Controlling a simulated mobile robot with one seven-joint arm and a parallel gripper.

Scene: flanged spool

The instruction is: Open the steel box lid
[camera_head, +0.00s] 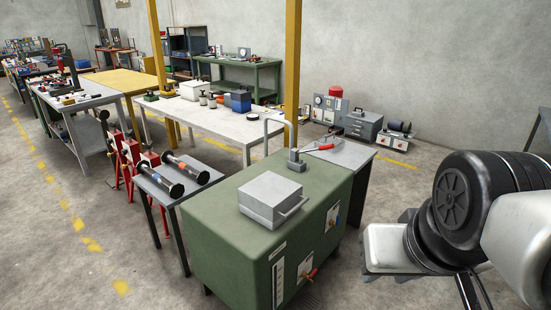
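The steel box (270,199) is a grey, squarish metal box on top of the green cabinet (225,248). Its flat lid (271,187) looks shut. A thin bar handle (294,209) sticks out on its front right side. My arm shows at the right edge as white and black rounded links, well apart from the box. No gripper fingers can be made out in this view.
A grey device with a tall bent tube (295,161) stands behind the box. Bare floor shows between cabinet and arm.

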